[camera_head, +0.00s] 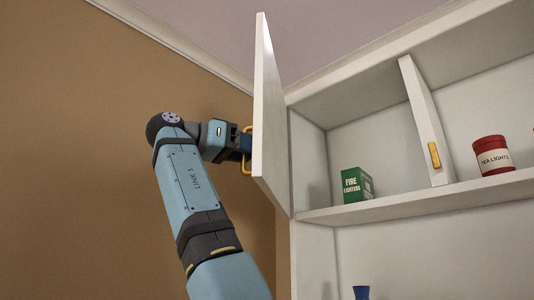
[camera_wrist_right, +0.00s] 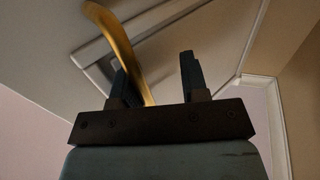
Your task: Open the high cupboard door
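The high cupboard door (camera_head: 268,110) stands open, swung out at the left of the cupboard and seen nearly edge-on. Its yellow handle (camera_head: 247,152) is on the door's left-facing side; it also shows as a blurred yellow bar in the right wrist view (camera_wrist_right: 120,40). My right gripper (camera_head: 241,143) is at this handle, partly hidden by the door edge. In the right wrist view its two dark fingers (camera_wrist_right: 154,72) stand apart, with the handle passing close to the left finger. I cannot tell whether they touch. My left gripper is not in view.
The cupboard shelf (camera_head: 400,206) holds a green fire lighters box (camera_head: 356,185) and a red tea lights tin (camera_head: 492,155). A narrow white panel with a yellow handle (camera_head: 434,155) stands between them. A blue object (camera_head: 361,293) is below. A brown wall (camera_head: 80,150) lies left.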

